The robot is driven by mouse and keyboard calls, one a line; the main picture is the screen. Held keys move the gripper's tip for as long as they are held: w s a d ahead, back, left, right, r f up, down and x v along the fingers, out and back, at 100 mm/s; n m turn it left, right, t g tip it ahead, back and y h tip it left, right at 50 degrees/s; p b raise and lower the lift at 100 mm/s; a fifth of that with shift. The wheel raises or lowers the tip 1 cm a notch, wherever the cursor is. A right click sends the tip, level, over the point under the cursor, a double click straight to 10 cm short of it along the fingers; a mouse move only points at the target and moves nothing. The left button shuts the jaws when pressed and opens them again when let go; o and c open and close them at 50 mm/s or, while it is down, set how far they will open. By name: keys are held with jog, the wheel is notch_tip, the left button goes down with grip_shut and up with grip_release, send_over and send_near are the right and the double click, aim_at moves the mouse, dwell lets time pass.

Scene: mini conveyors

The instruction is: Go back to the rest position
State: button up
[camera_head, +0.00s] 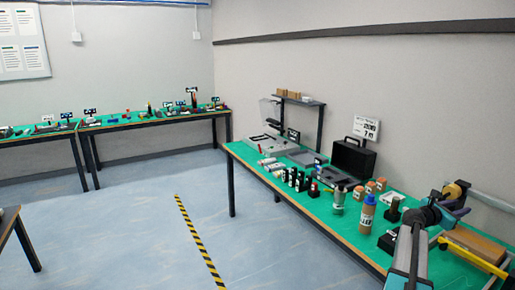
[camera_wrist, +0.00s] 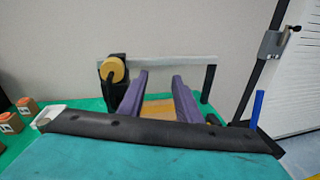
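My gripper (camera_wrist: 160,88) shows in the wrist view as two purple fingers standing apart, with no object held between them. In the head view my gripper (camera_head: 457,211) is at the right edge, over the near right end of the green-topped bench (camera_head: 310,207). My arm reaches up to it from the bottom of the picture. My gripper partly hides what lies behind it. The rest position itself is not marked in either view.
A yellow-brown roll on a black holder (camera_wrist: 113,70) is close left of the fingers. A brown box (camera_head: 475,243) lies near my arm.

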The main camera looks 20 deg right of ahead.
jog(key=w+a+f+m+t+y, duration=0.1)
jog(key=w+a+f+m+y, duration=0.2)
jog(key=w+a+f, duration=0.55)
jog(key=w+a+f+m+t+y, duration=0.1)
jog(key=w+a+f+m+y, duration=0.2)
jog(key=a+f, duration=1)
jog(key=w+a+f+m+t+y, duration=0.1)
jog(key=w+a+f+m+y, duration=0.4)
jog(key=a, duration=1.2)
jog(key=s+a+f+m+g+y, duration=0.15)
jog(key=a+f, duration=0.25)
jog(key=a, duration=1)
jog(key=s+a+f+m+y, duration=0.25)
jog(key=a+f, duration=0.25)
jog(key=a, duration=0.9)
jog(key=s+a+f+m+g+y, duration=0.1)
jog(key=s+a+f+y, duration=0.2)
jog(key=a, duration=1.2)
jog(key=s+f+g+b, duration=0.5)
jog(key=s+f+b, duration=0.5)
jog(key=s+f, duration=1.5)
notch_tip(320, 180, down, 4)
jog(key=shift+s+f+h, duration=0.15)
jog(key=shift+h, duration=0.25)
jog(key=shift+d, duration=0.1)
